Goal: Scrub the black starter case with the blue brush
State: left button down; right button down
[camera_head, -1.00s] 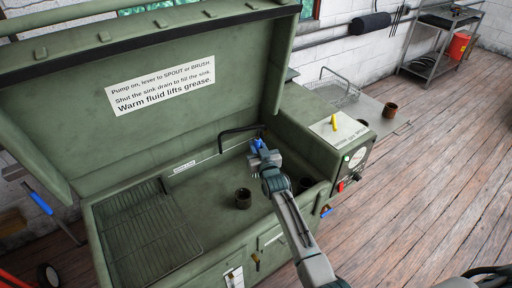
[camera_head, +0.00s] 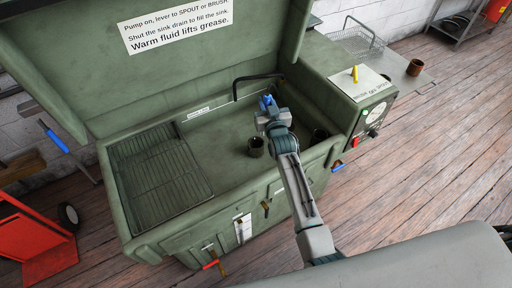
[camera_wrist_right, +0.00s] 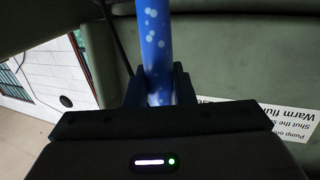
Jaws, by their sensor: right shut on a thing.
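My right gripper (camera_head: 268,112) is shut on the blue brush (camera_head: 268,101), above the sink (camera_head: 228,138) of the green parts washer. In the right wrist view the brush's blue handle (camera_wrist_right: 155,45), with pale spots, stands between the fingers; its bristles cannot be made out. A dark round case (camera_head: 256,147) stands on the sink floor, just below and left of the gripper and apart from it. A second dark round part (camera_head: 319,135) is in the sink to the right, beyond my arm. I cannot tell which is the black starter case. My left gripper is out of view.
A wire rack (camera_head: 160,170) fills the sink's left end. A black spout (camera_head: 258,78) arches at the back, under the raised lid (camera_head: 80,70). The control box (camera_head: 365,110) stands at the right. A brown cup (camera_head: 415,67) sits on the side shelf.

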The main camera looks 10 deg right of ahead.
jog(key=shift+s+a+r, duration=0.1)
jog(key=shift+s+a, duration=0.2)
jog(key=shift+s, duration=0.1)
jog(key=shift+w+f, duration=0.1)
jog(key=shift+f, duration=0.1)
jog(key=shift+f+b, duration=2.45)
jog(key=shift+f, duration=0.1)
jog(key=shift+f+b, duration=0.5)
